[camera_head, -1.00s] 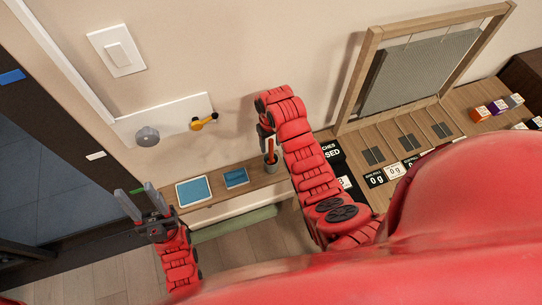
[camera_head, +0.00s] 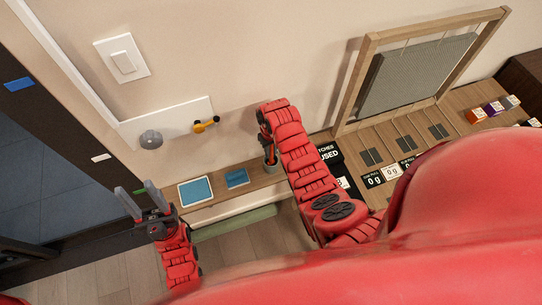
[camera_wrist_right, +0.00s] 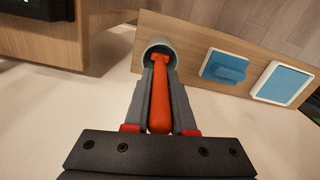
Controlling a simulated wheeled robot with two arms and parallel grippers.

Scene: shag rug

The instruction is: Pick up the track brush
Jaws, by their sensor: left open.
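The track brush appears to be the orange-handled item (camera_wrist_right: 160,108) standing in a small grey-green cup (camera_wrist_right: 151,45) on the shelf; its lower end is hidden in the cup. In the head view the orange handle (camera_head: 270,153) shows beside my right arm. My right gripper (camera_wrist_right: 160,72) has its two grey fingers on either side of the handle, very near it; whether they press on it I cannot tell. In the head view my right arm hides most of that gripper. My left gripper (camera_head: 136,197) is open and empty, left of the shelf.
A blue-topped tray (camera_head: 196,191) and a smaller blue block (camera_head: 236,178) lie on the narrow shelf (camera_head: 215,200) left of the cup. A wooden frame (camera_head: 364,85) with a grey panel stands on the counter at right. The wall carries a yellow-handled fitting (camera_head: 206,124).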

